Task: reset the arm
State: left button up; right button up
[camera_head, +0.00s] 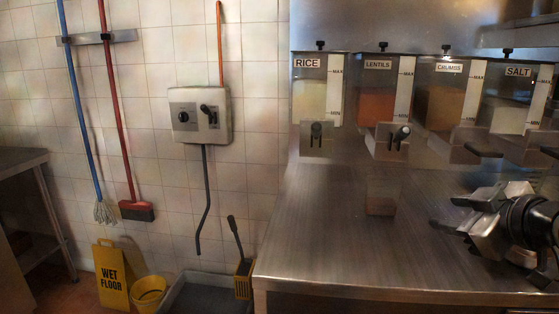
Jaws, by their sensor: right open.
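My right gripper (478,209) comes in from the right edge, above the right part of the steel counter. Its jaws are open, pointing left, with nothing between them. A small clear container (381,197) stands on the counter (330,235) below the lentils dispenser, to the left of my right gripper and apart from it. My left gripper is not in view.
Dispensers labelled rice (318,100), lentils (380,102), crumbs (446,104) and salt (515,110) hang above the counter's back. A grey control box (201,116) is on the tiled wall. A yellow wet floor sign (111,277) and bucket (148,293) stand on the floor. The counter's front left is clear.

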jog(key=s+a+f+m+g, duration=0.1)
jog(key=a+f+m, duration=0.15)
jog(key=f, duration=0.85)
jog(key=s+a+f+m+g, duration=0.1)
jog(key=a+f, duration=0.3)
jog(key=f, duration=0.6)
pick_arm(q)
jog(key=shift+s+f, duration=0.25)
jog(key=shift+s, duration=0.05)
pick_arm(e)
jog(key=s+a+f+m+y, duration=0.1)
jog(key=s+a+f+m, duration=0.1)
jog(key=s+a+f, duration=1)
jog(key=s+f, duration=0.2)
jog(key=s, duration=0.1)
jog(key=shift+s+f+g, duration=0.3)
jog(key=shift+f, duration=0.05)
jog(key=shift+w, duration=0.1)
